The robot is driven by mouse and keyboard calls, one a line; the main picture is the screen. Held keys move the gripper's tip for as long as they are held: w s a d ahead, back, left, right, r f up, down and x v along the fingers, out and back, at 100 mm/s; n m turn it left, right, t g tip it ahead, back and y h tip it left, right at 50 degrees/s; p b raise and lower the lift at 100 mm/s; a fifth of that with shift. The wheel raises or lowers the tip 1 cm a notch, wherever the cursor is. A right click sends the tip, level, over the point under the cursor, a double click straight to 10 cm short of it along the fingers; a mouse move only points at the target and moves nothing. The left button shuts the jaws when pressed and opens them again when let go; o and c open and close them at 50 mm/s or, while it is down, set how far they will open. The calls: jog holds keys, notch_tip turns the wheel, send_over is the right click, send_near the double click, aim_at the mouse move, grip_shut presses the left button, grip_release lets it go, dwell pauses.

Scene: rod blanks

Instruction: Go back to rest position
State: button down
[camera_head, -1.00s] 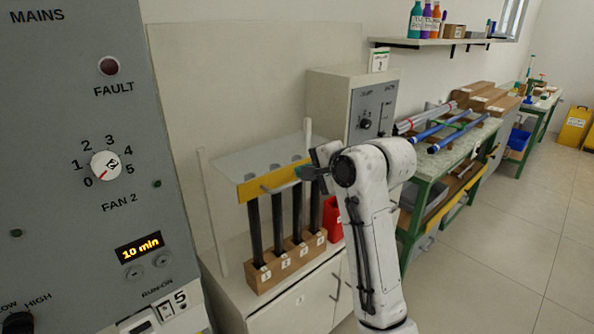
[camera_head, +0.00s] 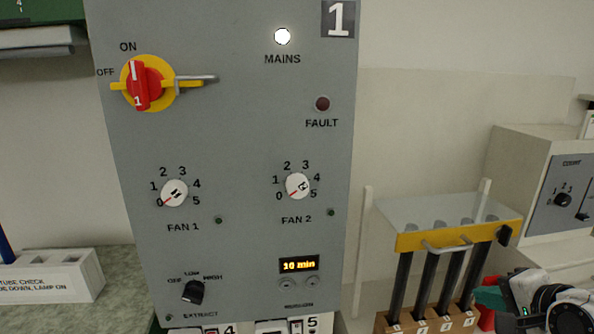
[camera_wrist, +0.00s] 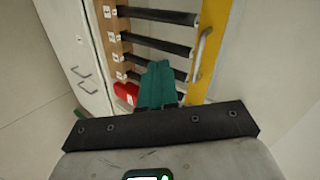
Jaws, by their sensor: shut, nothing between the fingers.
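My gripper shows in the wrist view (camera_wrist: 157,85) with its teal fingers together and nothing between them. In the head view my gripper (camera_head: 490,296) is at the lower right, in front of the rod rack, with part of my arm cut off by the frame edge. The rack has a yellow front bar (camera_head: 410,242) with a metal handle (camera_head: 447,246). Several dark rods (camera_head: 426,285) stand upright in its numbered wooden base (camera_head: 430,325). In the wrist view the gripper points towards the rods and the yellow bar (camera_wrist: 212,45), apparently without touching them.
A grey control panel (camera_head: 240,140) with a red mains switch (camera_head: 142,84) fills the middle of the head view. A grey-white cabinet (camera_head: 540,160) stands right of the rack. A red container (camera_wrist: 127,92) is close beside the fingers in the wrist view. A white block (camera_head: 60,277) sits at left.

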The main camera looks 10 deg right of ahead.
jog(key=s+a+f+n+g, duration=0.1)
jog(key=s+a+f+n, duration=0.1)
jog(key=f, duration=0.3)
jog(key=s+a+f+n+g, duration=0.2)
jog(key=s+a+f, duration=0.1)
jog(key=f, duration=0.3)
jog(key=s+a+f+n+g, duration=0.3)
jog(key=s+f+n, duration=0.2)
jog(key=s+f, duration=0.4)
jog(key=s+a+f+n+g, duration=0.3)
jog(key=s+f+n, duration=0.3)
jog(key=s, duration=0.8)
notch_tip(320, 180, down, 3)
jog(key=shift+a+f+g+h, duration=0.15)
jog(key=shift+g+h, duration=0.15)
jog(key=shift+g, duration=0.1)
jog(key=c, duration=1.8)
grip_release()
